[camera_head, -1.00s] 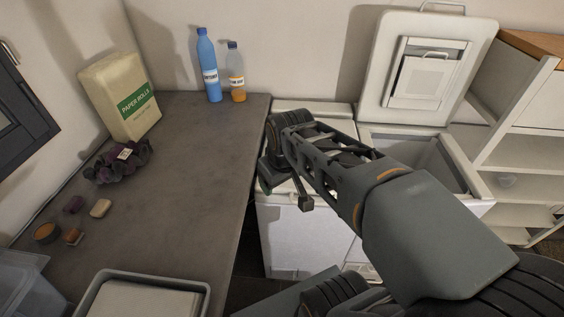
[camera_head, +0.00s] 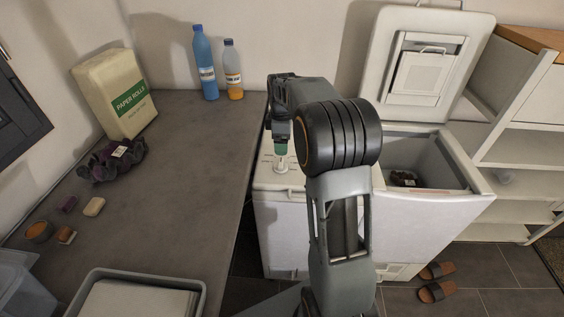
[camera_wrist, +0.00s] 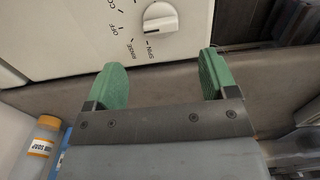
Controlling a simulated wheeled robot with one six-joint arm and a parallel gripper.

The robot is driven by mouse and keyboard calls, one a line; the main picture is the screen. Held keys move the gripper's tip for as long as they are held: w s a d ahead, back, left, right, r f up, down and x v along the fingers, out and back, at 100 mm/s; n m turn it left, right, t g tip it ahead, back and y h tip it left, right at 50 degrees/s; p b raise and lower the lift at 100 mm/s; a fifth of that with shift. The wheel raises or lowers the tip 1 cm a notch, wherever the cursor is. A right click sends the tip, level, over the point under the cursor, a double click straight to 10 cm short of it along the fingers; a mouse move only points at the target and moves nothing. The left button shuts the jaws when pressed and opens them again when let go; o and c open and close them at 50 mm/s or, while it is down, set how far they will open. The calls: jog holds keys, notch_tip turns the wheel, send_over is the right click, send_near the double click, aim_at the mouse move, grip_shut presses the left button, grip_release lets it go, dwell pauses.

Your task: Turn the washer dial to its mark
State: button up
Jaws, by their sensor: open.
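The washer dial (camera_wrist: 160,18) is a round white knob with a raised grip bar, near the top of the wrist view. Around it the white panel (camera_wrist: 75,25) carries tick marks and the words SPIN, RINSE and OFF; another label is cut off. I cannot tell exactly which mark the dial points to. My gripper (camera_wrist: 162,78) is open, with green fingertips apart and nothing between them, the dial lying beyond them. In the head view my gripper (camera_head: 281,150) hangs over the front of the left toploader (camera_head: 290,225), just above the small white dial (camera_head: 282,166).
The right toploader (camera_head: 455,200) has its lid (camera_head: 375,75) raised and a dark item inside. A grey counter (camera_head: 190,160) on the left holds two bottles, paper rolls (camera_head: 113,95), dark laundry and small items. White shelves (camera_head: 520,150) stand at right; sandals lie on the floor.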

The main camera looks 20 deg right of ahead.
aim_at(282, 163)
notch_tip(282, 163, down, 9)
jog(key=shift+f, duration=0.1)
dwell(0.3)
jog(key=c, duration=0.9)
